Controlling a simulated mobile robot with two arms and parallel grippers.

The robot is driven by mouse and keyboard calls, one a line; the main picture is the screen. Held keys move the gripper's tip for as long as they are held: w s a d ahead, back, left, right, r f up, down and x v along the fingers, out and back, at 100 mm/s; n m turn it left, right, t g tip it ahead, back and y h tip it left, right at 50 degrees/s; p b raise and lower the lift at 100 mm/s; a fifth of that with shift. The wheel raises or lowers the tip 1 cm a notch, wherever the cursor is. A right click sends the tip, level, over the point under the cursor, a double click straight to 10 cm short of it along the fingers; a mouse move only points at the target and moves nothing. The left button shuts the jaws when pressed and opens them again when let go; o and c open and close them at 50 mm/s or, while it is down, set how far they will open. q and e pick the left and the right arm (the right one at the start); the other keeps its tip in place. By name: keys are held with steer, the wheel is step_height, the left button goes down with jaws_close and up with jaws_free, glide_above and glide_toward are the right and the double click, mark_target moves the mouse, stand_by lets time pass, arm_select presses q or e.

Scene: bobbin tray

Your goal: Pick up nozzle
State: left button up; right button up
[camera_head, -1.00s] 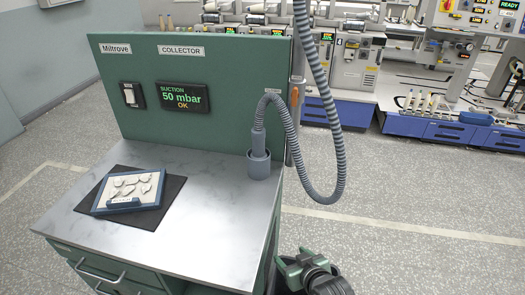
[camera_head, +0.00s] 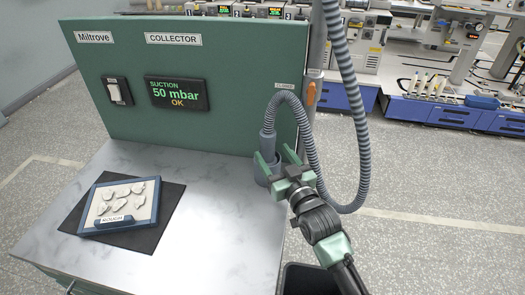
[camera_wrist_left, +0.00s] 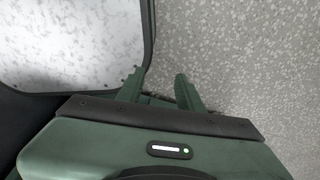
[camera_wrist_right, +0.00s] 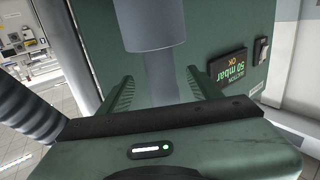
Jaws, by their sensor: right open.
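The nozzle (camera_head: 268,145) is a grey tube at the end of a ribbed hose (camera_head: 307,140). It stands upright in a round grey holder (camera_head: 261,172) at the right edge of the metal worktop. My right gripper (camera_head: 272,158) reaches in from the lower right with its fingers at the nozzle. In the right wrist view the nozzle (camera_wrist_right: 162,88) lies between the open fingers, with a visible gap on each side. The wider holder (camera_wrist_right: 150,28) shows beyond. My left gripper (camera_wrist_left: 160,85) shows only in the left wrist view, open and empty over the floor.
A blue-framed tray (camera_head: 150,212) with pale pieces lies on a dark mat (camera_head: 165,226) at the worktop's left. A green panel (camera_head: 220,60) stands behind. The hose loops right of the holder. A dark bin (camera_head: 300,280) is below.

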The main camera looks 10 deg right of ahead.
mark_target(271, 150)
steer(key=w, duration=0.2)
steer(key=w+p, duration=0.1)
steer(key=shift+w+a+r, duration=0.1)
steer(key=shift+a+r, duration=0.25)
steer(key=shift+r, duration=0.05)
steer(key=w, duration=0.3)
steer(key=shift+w+a+f+p, duration=0.25)
steer(key=shift+w+a+p, duration=0.05)
steer(key=shift+a+p, duration=0.05)
steer(key=shift+w, duration=0.2)
steer(key=c, duration=1.3)
arm_select(q)
steer(key=shift+s+r, duration=0.85)
steer(key=shift+s, duration=0.3)
arm_select(e)
jaws_close()
steer(key=shift+r, duration=0.1)
